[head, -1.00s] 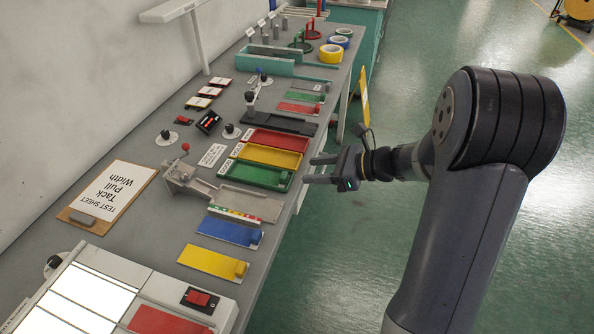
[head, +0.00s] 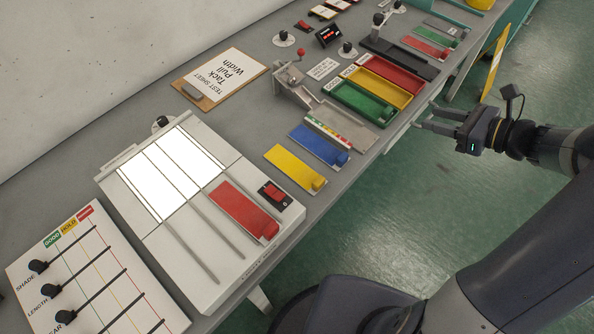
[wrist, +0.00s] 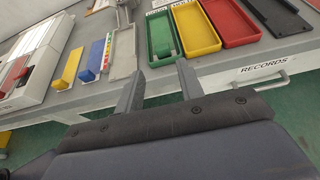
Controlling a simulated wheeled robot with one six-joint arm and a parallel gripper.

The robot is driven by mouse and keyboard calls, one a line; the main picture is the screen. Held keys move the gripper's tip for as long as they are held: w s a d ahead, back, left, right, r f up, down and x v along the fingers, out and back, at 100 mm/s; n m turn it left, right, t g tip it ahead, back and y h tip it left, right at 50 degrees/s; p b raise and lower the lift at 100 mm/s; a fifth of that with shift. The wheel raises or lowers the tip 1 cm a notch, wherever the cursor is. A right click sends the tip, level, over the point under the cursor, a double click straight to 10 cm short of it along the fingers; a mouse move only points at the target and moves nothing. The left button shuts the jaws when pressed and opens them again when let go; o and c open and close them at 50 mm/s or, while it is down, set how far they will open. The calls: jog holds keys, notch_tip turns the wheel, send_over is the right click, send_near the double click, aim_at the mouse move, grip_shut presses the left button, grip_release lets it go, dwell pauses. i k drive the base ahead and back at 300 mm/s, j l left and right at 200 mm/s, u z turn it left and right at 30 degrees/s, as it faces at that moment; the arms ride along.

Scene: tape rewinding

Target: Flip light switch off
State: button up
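A red rocker switch (head: 272,192) in a black housing sits at the right edge of the white light box (head: 150,228) in the head view. The light box panel (head: 172,172) glows bright white. My gripper (head: 422,117) is at the right in the head view, off the bench's front edge and well apart from the switch. Its two fingers are spread with nothing between them. They also show in the wrist view (wrist: 158,72), pointing towards the bench with the coloured trays beyond.
A red block strip (head: 240,208) lies beside the switch. Yellow (head: 293,168) and blue (head: 318,144) strips lie further along. A slider board (head: 92,275) is at lower left.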

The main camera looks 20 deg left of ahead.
aim_at(270, 191)
jog(key=u, duration=1.85)
jog(key=k+z, duration=0.1)
jog(key=k+j, duration=0.05)
jog(key=k, duration=0.05)
